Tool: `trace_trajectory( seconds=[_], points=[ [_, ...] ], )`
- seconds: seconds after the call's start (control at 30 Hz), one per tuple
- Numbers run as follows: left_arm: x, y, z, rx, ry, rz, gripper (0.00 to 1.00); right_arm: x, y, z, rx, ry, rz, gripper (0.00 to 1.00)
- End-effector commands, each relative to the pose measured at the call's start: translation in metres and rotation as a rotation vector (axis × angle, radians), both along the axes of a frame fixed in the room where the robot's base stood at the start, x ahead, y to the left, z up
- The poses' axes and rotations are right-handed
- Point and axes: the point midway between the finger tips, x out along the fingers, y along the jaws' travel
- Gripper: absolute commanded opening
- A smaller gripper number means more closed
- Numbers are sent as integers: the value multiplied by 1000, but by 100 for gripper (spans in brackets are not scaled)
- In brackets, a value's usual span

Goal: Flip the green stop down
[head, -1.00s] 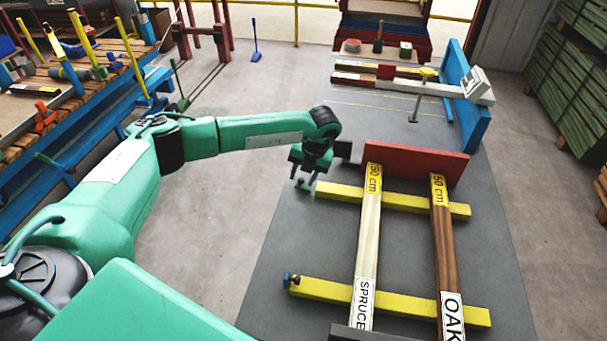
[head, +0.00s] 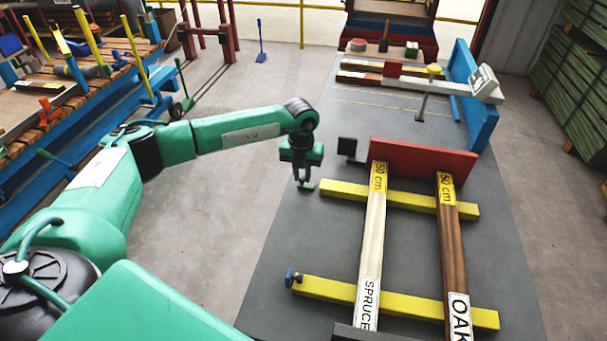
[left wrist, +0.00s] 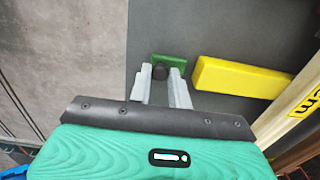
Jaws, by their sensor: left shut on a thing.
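The green stop (head: 309,186) is a small piece by the left end of the far yellow beam (head: 395,199). In the left wrist view the green stop (left wrist: 172,58) lies just beyond my fingertips, with a dark round knob (left wrist: 159,71) between them. My left gripper (head: 303,182) points down over the stop and is shut on it; the fingers hide part of it in the head view. The fingertips also show in the left wrist view (left wrist: 161,72). My right gripper is in neither view.
A spruce board (head: 372,250) and an oak board (head: 453,255) lie across the far and near yellow beams, against a red plate (head: 424,160). A black square plate (head: 347,147) stands close right of my gripper.

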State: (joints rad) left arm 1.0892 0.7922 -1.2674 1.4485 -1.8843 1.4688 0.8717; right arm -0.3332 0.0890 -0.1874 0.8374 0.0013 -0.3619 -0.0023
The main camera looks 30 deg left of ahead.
Motion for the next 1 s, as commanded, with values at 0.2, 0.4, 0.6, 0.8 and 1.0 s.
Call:
trace_trajectory(
  seconds=[0.2,0.4,0.6,0.8,1.0],
  points=[
    [0,0,0,1,1,0,41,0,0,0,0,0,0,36],
    [0,0,0,1,1,0,41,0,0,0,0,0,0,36],
    [1,0,9,0,-1,1,41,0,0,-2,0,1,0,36],
    [1,1,46,0,-4,1,41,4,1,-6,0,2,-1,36],
    [1,1,93,0,-4,0,41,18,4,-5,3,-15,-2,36]
  ],
)
